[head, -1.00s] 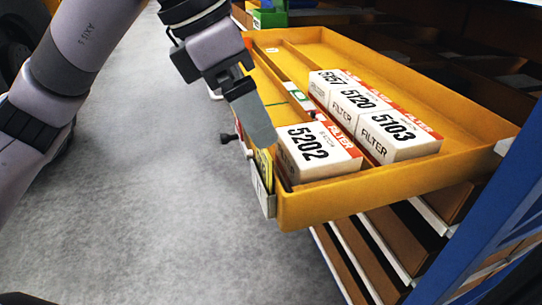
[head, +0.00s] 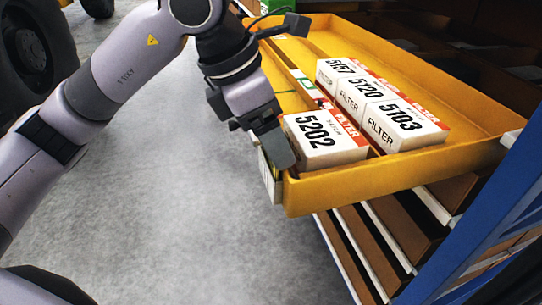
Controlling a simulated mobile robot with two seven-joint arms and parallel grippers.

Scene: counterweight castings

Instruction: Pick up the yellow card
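The yellow card (head: 274,174) is mostly hidden. Only a thin yellow-green strip shows in the pale holder (head: 266,177) on the near left corner of the yellow drawer (head: 340,190). My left gripper (head: 279,150) points down over that corner, just above the card and close to it. One dark finger shows, beside the box marked 5202 (head: 325,142). The other finger is hidden, so I cannot tell how far the gripper is open or whether it touches the card. My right gripper is not in view.
White filter boxes marked 5157, 5120 and 5103 (head: 405,128) stand in the drawer behind box 5202. A blue post (head: 490,225) rises at the right, with lower shelves (head: 375,245) under the drawer.

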